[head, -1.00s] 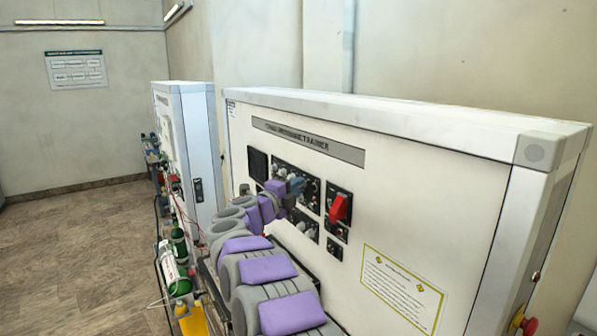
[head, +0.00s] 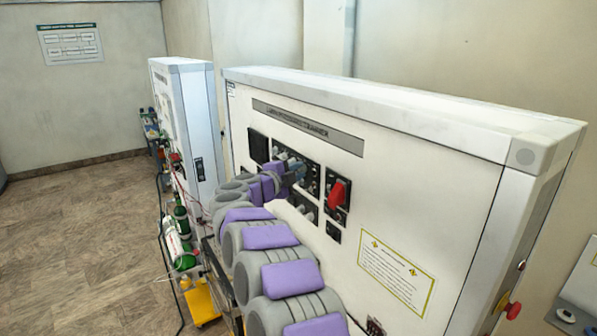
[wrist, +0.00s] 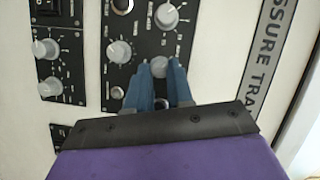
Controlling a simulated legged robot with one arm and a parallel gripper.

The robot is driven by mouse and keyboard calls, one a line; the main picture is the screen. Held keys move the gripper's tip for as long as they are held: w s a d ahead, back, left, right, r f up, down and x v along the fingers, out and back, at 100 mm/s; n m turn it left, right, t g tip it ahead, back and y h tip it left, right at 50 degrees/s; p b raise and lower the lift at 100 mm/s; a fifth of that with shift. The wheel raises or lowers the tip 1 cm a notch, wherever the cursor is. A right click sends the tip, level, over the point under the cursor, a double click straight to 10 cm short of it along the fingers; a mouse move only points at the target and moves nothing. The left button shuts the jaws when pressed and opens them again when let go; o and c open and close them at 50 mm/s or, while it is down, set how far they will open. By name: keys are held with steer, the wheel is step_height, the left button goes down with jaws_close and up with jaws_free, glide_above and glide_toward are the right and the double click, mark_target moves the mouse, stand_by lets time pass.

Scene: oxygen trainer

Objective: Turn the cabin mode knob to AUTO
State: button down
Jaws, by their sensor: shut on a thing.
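My gripper (head: 296,170) reaches the black control panel (head: 311,163) on the white trainer cabinet. In the wrist view its two blue fingers (wrist: 159,72) are shut around a round grey knob (wrist: 158,66), one finger on each side. The knob's face shows between the fingertips. The labels are too small to read, so I cannot tell its setting or confirm from lettering that it is the cabin mode knob. Other grey knobs, one at the upper right (wrist: 166,16) and one at the left (wrist: 119,52), sit on the same panel.
A red handle (head: 337,194) is on a small panel right of my gripper. A yellow-bordered notice (head: 396,277) is lower right. A red emergency button (head: 513,311) is on the cabinet's end. Green cylinders (head: 181,222) stand at the left; floor beyond is clear.

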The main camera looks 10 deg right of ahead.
steer(key=shift+a+f, duration=0.15)
steer(key=shift+f, duration=0.1)
steer(key=c, duration=1.4)
jaws_free()
steer(key=o, duration=0.4)
steer(key=shift+w+a, duration=0.2)
steer(key=shift+a, duration=0.15)
steer(key=shift+s+r, duration=0.15)
steer(key=shift+s, duration=0.05)
steer(key=shift+s+a+b, duration=0.25)
steer(key=shift+s+b, duration=0.05)
steer(key=shift+s, duration=0.1)
steer(key=b+v, duration=0.3)
steer(key=v, duration=1.3)
steer(key=shift+a, duration=0.25)
steer(key=shift+a, duration=0.1)
